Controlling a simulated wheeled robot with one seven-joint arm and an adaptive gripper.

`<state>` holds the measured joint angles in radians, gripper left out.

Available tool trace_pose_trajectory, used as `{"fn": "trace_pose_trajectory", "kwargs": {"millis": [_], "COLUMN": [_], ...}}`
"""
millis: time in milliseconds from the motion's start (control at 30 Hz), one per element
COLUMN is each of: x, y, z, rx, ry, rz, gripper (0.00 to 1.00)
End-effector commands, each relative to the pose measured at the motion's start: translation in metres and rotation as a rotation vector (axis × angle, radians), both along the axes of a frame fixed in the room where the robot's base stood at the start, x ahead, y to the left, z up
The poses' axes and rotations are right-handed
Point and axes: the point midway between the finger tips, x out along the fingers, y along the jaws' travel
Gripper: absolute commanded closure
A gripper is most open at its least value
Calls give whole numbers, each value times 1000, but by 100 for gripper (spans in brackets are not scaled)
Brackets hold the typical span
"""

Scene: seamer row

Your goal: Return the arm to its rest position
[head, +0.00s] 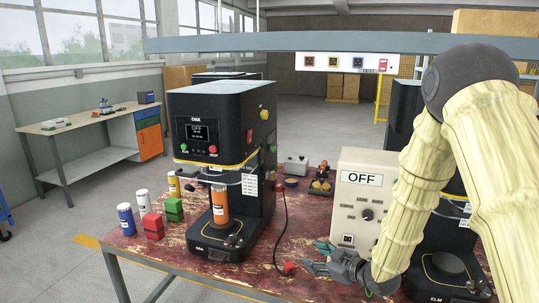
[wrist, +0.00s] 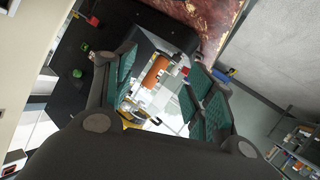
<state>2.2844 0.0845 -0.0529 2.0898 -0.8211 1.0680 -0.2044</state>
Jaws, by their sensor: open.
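My arm (head: 430,180), in a cream sleeve, reaches down from the upper right in the head view. My gripper (head: 316,258) is low over the front of the red worn table (head: 180,262), pointing left, in front of the beige OFF panel (head: 362,205). Its teal-padded fingers are apart in the wrist view (wrist: 163,92), with nothing held between them. The orange can (head: 220,205) stands in the black seamer (head: 220,120), left of my gripper. In the wrist view the orange can (wrist: 156,71) shows beyond the fingers, not touching them.
A second seamer (head: 446,265) is right; a beam (head: 330,43) crosses above.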

Motion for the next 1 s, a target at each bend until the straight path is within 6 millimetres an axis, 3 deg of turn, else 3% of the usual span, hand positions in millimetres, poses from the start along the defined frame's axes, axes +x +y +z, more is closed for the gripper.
{"fn": "trace_pose_trajectory", "kwargs": {"millis": [33, 200, 367, 500, 800, 1000], "x": [-14, -65, -124, -185, -335, -425], "y": [-3, -16, -29, -40, -64, -76], "z": [-31, -114, -184, -237, -317, -339], "rx": [3, 10, 5, -11, -79, -138], "ry": [68, 277, 470, 637, 985, 1168], "rz": [-38, -177, -309, -425, -680, -828], "gripper": [46, 46, 46, 46, 46, 46]}}
